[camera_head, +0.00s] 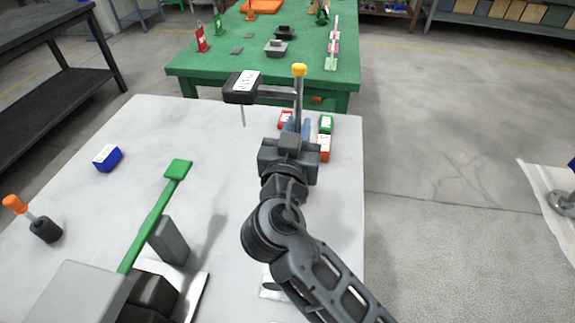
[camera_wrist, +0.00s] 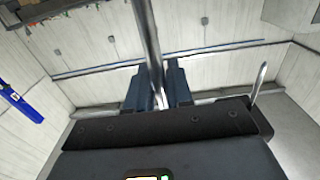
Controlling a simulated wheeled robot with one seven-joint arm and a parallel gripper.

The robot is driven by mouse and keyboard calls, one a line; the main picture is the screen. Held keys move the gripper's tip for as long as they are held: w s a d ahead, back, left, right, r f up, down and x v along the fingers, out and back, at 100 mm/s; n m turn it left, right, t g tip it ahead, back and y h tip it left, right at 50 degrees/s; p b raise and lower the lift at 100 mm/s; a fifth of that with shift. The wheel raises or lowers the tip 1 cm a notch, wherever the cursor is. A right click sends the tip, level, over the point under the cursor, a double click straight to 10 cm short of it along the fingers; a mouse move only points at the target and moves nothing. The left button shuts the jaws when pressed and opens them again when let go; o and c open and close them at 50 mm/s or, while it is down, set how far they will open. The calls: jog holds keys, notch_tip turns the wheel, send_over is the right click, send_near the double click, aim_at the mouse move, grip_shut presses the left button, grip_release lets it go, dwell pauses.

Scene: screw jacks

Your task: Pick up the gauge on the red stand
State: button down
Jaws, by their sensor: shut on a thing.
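My gripper (camera_head: 297,125) is shut on the grey upright post (camera_head: 298,95) of a gauge, over the far part of the white table. The post has a yellow cap. A side arm runs left from it to a black box (camera_head: 241,88) with a white label and a thin probe below. In the wrist view, the post (camera_wrist: 149,40) stands between the two dark blue fingers (camera_wrist: 158,88). The post's lower end is hidden, and I cannot tell whether it touches anything. I see no red stand clearly under it.
Near the gripper lie a red block (camera_head: 285,119), a green block (camera_head: 326,124) and an orange block (camera_head: 324,147). A blue block (camera_head: 107,158), an orange-handled tool (camera_head: 32,219) and a green lever (camera_head: 157,214) are left. A green table (camera_head: 190,72) stands behind.

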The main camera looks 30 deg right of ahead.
jog(key=shift+r, duration=0.25)
